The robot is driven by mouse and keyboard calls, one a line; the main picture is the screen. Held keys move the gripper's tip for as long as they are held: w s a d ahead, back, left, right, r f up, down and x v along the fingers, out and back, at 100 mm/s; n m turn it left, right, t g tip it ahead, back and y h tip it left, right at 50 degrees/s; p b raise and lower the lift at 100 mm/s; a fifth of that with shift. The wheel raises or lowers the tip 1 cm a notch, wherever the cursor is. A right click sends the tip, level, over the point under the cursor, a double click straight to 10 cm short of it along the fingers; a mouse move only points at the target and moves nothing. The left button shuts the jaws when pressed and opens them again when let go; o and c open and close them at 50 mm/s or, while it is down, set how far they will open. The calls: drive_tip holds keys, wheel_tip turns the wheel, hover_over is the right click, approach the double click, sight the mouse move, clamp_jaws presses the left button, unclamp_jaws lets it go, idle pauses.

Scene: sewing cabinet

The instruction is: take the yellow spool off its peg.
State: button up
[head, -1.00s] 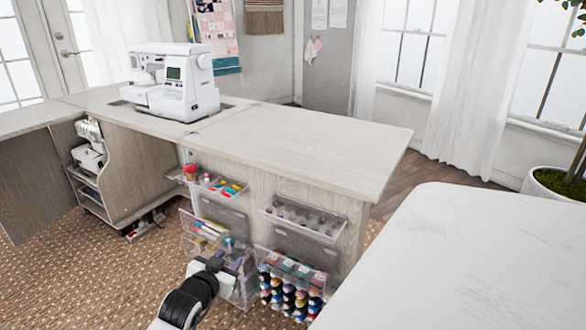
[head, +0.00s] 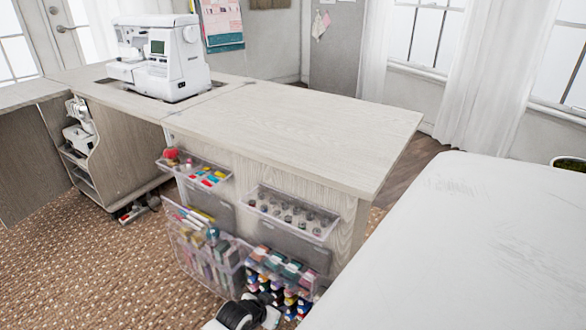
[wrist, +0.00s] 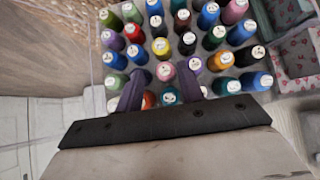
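My gripper (wrist: 163,80) reaches in from the bottom of that view, with two dark purple fingers apart and pointing at the rack. In the head view my gripper (head: 268,312) is at the bottom edge, by the lower spool rack (head: 283,268); the yellow spool cannot be told apart there.
Clear bins (head: 290,218) hang on the cabinet's end panel above the rack. The cabinet top (head: 300,120) carries a white sewing machine (head: 160,55). A white table (head: 450,240) stands close on the right. Patterned fabric (wrist: 300,55) lies right of the spools.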

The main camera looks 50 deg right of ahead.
drive_tip(key=b+x, duration=0.2)
drive_tip(key=x, duration=0.8)
drive_tip(key=shift+w+d+f, duration=0.1)
drive_tip(key=shift+f, duration=0.15)
drive_tip(key=c, duration=0.6)
